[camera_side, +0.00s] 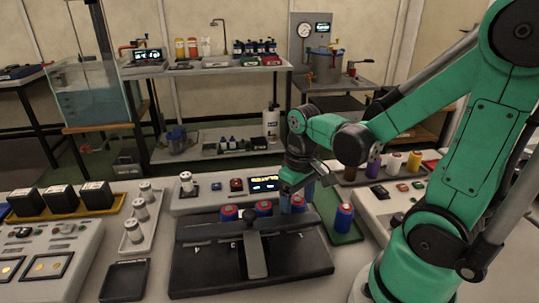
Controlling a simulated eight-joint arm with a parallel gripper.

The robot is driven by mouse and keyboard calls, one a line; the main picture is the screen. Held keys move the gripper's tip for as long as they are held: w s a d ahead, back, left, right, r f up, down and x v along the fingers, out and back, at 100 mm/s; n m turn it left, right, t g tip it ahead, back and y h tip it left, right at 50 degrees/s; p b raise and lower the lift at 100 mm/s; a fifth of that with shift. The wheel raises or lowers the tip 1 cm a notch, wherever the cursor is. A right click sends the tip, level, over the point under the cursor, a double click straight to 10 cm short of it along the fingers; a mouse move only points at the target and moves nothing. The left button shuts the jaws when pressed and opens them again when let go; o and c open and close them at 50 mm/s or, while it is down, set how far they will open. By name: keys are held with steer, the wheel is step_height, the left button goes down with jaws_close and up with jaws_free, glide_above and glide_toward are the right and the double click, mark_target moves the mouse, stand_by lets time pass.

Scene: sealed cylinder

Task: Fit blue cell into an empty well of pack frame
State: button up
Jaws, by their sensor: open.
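My gripper (297,190) is open and points down over the back right of the black pack frame (200,262), close above a blue cell with a reddish top (297,204). I cannot tell whether the fingers touch it. Two similar cells stand in a row to its left, one in the middle (264,209) and one further left (229,213). Another blue cell with a red top (344,216) stands apart on the right, on a green mat (350,236). The frame's wells are mostly hidden, so I cannot tell which are empty.
A control panel (205,197) with a lit display lies behind. A white tray of small cylinders (140,220) and a small empty black tray (124,280) are at left. Coloured cylinders (393,163) stand at right.

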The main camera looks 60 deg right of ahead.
mark_target(297, 201)
step_height(297, 201, up, 10)
steer(key=shift+r, duration=0.1)
steer(key=w+a+f+n+t, duration=0.2)
steer(key=w+a+t, duration=0.2)
steer(key=a+t, duration=0.2)
steer(key=shift+a+f+t, duration=0.15)
steer(key=shift+a+t, duration=0.2)
steer(key=shift+t, duration=0.25)
